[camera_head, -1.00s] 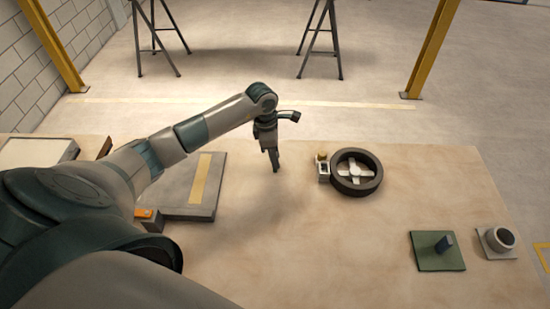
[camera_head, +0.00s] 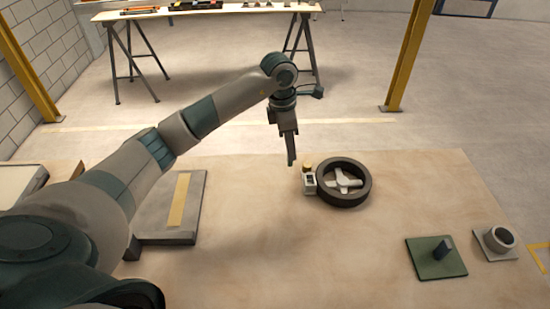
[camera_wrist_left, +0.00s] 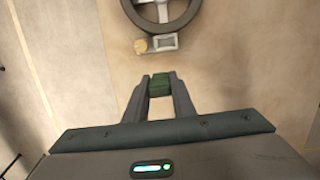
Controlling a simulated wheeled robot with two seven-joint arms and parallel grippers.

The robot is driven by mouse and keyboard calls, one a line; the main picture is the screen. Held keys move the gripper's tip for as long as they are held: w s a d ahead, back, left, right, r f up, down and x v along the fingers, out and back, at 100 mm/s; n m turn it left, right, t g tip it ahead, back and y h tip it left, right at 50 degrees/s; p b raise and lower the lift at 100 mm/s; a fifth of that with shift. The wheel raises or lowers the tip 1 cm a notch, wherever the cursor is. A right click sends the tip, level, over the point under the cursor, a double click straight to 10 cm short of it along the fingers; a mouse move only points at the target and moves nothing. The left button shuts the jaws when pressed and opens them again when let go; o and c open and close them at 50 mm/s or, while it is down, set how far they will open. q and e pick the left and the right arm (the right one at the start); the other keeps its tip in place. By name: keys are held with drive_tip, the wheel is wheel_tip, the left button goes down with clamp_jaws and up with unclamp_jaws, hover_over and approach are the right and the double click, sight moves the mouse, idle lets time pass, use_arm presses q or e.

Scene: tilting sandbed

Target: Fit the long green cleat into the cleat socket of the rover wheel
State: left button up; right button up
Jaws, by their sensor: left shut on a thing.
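My left gripper (camera_head: 291,163) hangs in the air over the table, just left of the rover wheel. In the left wrist view the left gripper (camera_wrist_left: 160,82) is shut on the green cleat (camera_wrist_left: 160,86), a small dark green block between the fingertips. The rover wheel (camera_head: 344,198) lies flat, a dark ring with pale spokes. The cleat socket (camera_head: 309,183), a small pale block with a dark opening, sits at its left rim. In the left wrist view the socket (camera_wrist_left: 164,41) is ahead of the cleat and apart from it. My right gripper is out of view.
A tan knob (camera_head: 307,163) is beside the socket. A green plate (camera_head: 425,262) with a dark upright block and a grey cup (camera_head: 499,238) on a base stand at the right. A grey slab (camera_head: 150,221) lies at the left. The table front middle is clear.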

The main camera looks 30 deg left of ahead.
use_arm(q)
drive_tip(key=shift+w+d+r, duration=0.55)
drive_tip(key=shift+d+r, duration=0.1)
drive_tip(key=shift+d, duration=0.25)
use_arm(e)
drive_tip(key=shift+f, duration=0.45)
use_arm(q)
drive_tip(key=shift+d+b, duration=0.15)
drive_tip(key=shift+b, duration=0.2)
